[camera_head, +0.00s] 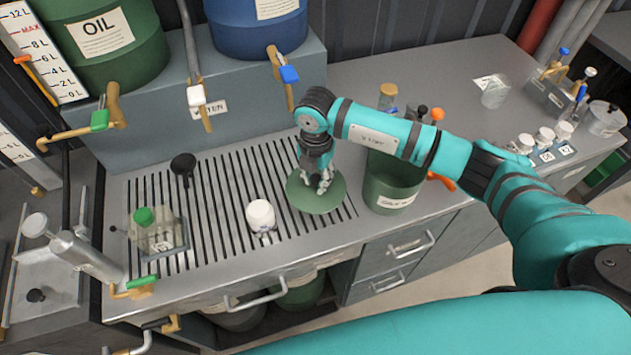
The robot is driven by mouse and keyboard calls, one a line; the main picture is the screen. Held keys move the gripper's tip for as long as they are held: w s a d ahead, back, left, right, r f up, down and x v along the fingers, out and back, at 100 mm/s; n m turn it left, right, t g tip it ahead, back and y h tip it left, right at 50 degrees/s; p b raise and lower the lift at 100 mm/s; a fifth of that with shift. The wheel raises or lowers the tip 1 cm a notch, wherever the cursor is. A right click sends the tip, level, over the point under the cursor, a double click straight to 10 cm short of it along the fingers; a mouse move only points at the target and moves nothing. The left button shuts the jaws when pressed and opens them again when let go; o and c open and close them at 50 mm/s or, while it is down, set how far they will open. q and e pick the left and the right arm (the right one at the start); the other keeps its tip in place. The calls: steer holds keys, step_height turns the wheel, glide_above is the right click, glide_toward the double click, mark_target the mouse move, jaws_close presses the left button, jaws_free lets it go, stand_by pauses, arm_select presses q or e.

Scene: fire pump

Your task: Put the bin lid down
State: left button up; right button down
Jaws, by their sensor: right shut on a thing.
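The bin lid is a round green disc (313,203) at the right end of the slotted drain grate. My right gripper (319,184) comes down on it from above and is shut on it near its middle. The lid looks at or just above the grate; I cannot tell whether it touches. The green bin (391,193) with a white label stands just right of the lid, partly behind my right arm. My left gripper is not in view.
A white-capped jar (261,215) stands on the grate (215,230) left of the lid. A black funnel-like piece (183,163) and a green-capped bottle (147,224) are farther left. Green oil (105,40) and blue (255,28) drums stand behind. Small bottles (545,135) stand at right.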

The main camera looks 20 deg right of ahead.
mark_target(316, 186)
steer(key=f+p, duration=0.1)
steer(key=f, duration=0.2)
steer(key=shift+w+p, duration=0.2)
steer(key=shift+p, duration=0.15)
steer(key=shift+f, duration=0.2)
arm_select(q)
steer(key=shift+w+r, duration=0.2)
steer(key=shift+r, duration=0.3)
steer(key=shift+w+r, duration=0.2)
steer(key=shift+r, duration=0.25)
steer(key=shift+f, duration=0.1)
arm_select(e)
steer(key=shift+f, duration=0.1)
steer(key=shift+f, duration=0.2)
steer(key=c, duration=1.1)
jaws_free()
steer(key=shift+r, duration=0.1)
